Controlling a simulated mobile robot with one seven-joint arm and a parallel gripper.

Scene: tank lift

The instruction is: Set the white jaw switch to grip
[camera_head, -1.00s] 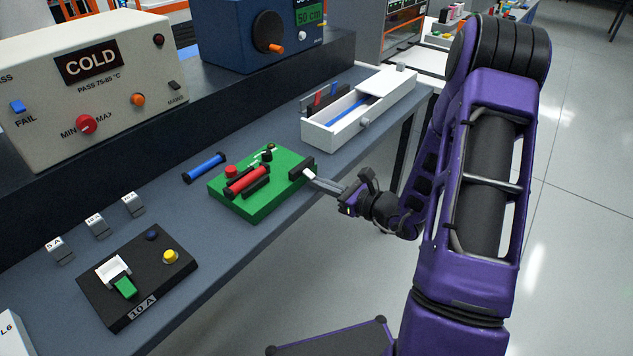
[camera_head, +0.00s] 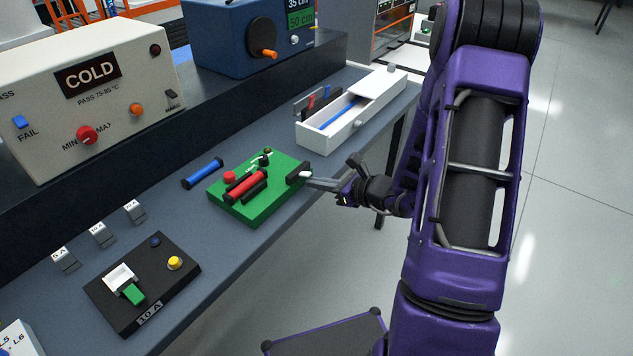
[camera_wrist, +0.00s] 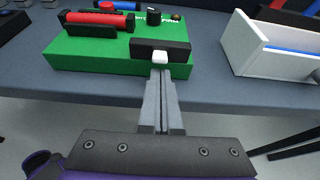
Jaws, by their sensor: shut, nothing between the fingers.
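The white jaw switch (camera_wrist: 160,56) is a small white block at the middle of a black housing (camera_wrist: 160,48) on the near edge of the green fixture (camera_wrist: 90,62). In the head view the black housing (camera_head: 298,171) is at the right end of the green fixture (camera_head: 262,208). My gripper (camera_wrist: 161,74) is shut and empty. Its fingertips are right at the white switch, just below it in the wrist view; I cannot tell whether they touch. In the head view my gripper (camera_head: 313,179) reaches in from the right. The switch's setting and any label are not readable.
A red cylinder (camera_head: 246,186) lies between black jaws on the green fixture, beside a red button (camera_head: 229,177). A blue cylinder (camera_head: 202,173) lies behind. A white open box (camera_head: 330,136) stands to the right. A black 10 A panel (camera_head: 125,309) stands at front left.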

